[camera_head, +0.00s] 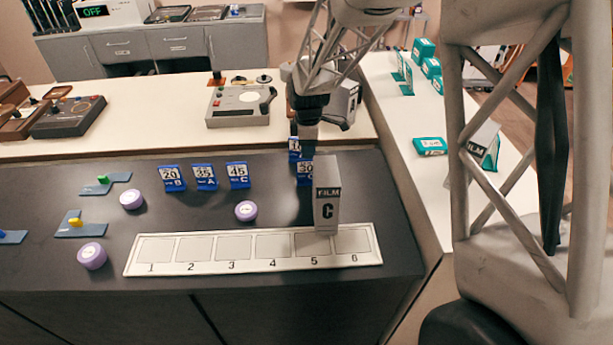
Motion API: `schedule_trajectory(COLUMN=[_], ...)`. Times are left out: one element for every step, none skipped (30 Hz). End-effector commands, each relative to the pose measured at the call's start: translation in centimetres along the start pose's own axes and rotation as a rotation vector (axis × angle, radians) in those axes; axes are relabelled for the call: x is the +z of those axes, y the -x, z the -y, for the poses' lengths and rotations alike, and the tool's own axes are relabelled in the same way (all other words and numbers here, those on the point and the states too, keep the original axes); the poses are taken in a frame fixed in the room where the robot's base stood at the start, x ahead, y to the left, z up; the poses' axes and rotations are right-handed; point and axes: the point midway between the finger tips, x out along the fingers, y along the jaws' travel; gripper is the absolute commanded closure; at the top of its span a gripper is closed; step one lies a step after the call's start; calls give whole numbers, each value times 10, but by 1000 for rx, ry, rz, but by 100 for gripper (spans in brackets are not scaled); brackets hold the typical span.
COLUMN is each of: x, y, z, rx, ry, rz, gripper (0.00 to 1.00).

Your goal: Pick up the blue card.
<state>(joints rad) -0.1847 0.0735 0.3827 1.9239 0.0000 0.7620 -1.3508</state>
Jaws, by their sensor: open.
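Several blue cards stand upright on the dark counter: one marked 20 B (172,179), one marked 35 A (205,177) and one marked 45 C (237,175). Two more blue cards stand further right, a rear one (294,148) and a front one (304,172) whose label seems to begin with 3; both are partly hidden. My gripper (309,142) points down just above and beside these two. Its jaws are open, though seen nearly edge-on, and nothing shows in them. I cannot tell whether it touches a card. A grey FILM C box (327,192) covers part of the front card.
Purple-and-white round pots (246,211) and blue plates with coloured knobs (80,225) lie left. A grey device (240,106) stands behind. Teal boxes (430,146) are on the right counter.

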Motion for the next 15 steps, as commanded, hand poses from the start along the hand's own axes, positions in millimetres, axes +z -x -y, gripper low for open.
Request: schedule_trajectory(x=[0, 0, 0, 0, 0, 0, 0, 0, 0, 0, 0, 0, 0, 0, 0], y=[-3, -4, -5, -5, -5, -5, -5, -5, -5, -5, -5, -6, -7, -8, -11], z=[0, 0, 0, 0, 0, 0, 0, 0, 0, 0, 0, 0, 0, 0, 0], rx=[1, 1, 2, 2, 2, 2, 2, 1, 1, 1, 1, 1, 1, 0, 0], ry=[0, 0, 0, 0, 0, 0, 0, 0, 0, 0, 0, 0, 0, 0, 0], rz=[0, 0, 0, 0, 0, 0, 0, 0, 0, 0, 0, 0, 0, 0, 0], gripper=[57, 57, 57, 57, 57, 57, 57, 57, 57, 57, 57, 57, 57, 57, 57])
